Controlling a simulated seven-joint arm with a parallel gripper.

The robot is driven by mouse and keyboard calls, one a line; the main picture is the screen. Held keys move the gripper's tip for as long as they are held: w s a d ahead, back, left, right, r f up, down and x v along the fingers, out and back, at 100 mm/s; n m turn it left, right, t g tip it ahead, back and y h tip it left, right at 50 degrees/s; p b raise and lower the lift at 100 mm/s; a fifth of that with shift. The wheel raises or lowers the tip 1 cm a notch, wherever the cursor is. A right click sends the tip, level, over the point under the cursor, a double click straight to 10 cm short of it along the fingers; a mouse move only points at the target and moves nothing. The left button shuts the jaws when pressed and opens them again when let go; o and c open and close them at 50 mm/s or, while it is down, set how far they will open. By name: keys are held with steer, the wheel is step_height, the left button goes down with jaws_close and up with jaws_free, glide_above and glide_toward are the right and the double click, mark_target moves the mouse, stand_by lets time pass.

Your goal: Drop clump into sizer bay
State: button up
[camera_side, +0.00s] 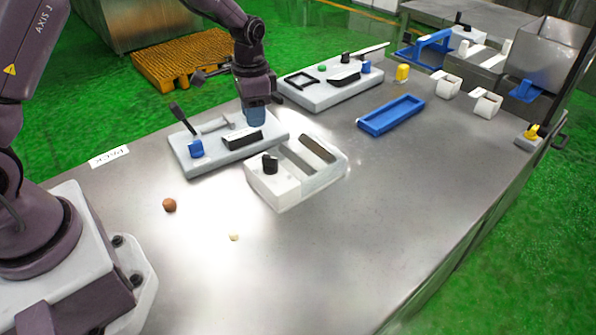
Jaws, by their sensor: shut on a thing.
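My gripper (255,88) points down over the right rear part of a white station (235,160). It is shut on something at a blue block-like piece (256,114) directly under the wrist. The fingertips are hard to make out, and I cannot tell whether the blue piece touches the station. A brown round lump (169,205) lies on the bare metal table at the left. A small pale crumb (234,237) lies nearer the front. No label shows which compartment is the sizer bay, and I cannot tell which thing is the clump.
A white slotted unit with a black knob (268,190) stands in front of the station. Another white panel (330,95) stands behind. A blue tray (391,115), a yellow piece (402,73) and white holders (487,105) stand right. The table's front middle is clear.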

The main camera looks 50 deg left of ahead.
glide_above(310, 145)
steer(key=s+d, duration=0.2)
steer(key=s, duration=0.3)
steer(key=shift+w+d+f, duration=0.1)
steer(key=shift+d+f, duration=0.05)
steer(key=shift+f, duration=0.5)
steer(key=shift+w+d+f+n, duration=0.15)
steer(key=shift+w+f+n, duration=0.25)
steer(key=shift+f, duration=0.45)
steer(key=shift+w+d+f+n, duration=0.2)
steer(key=shift+f+n, duration=0.25)
steer(key=shift+f, duration=0.4)
steer(key=shift+w+d+f+n, duration=0.15)
steer(key=shift+w+f+n, duration=0.25)
steer(key=shift+f, duration=0.45)
steer(key=shift+s, duration=0.1)
steer(key=o, duration=1)
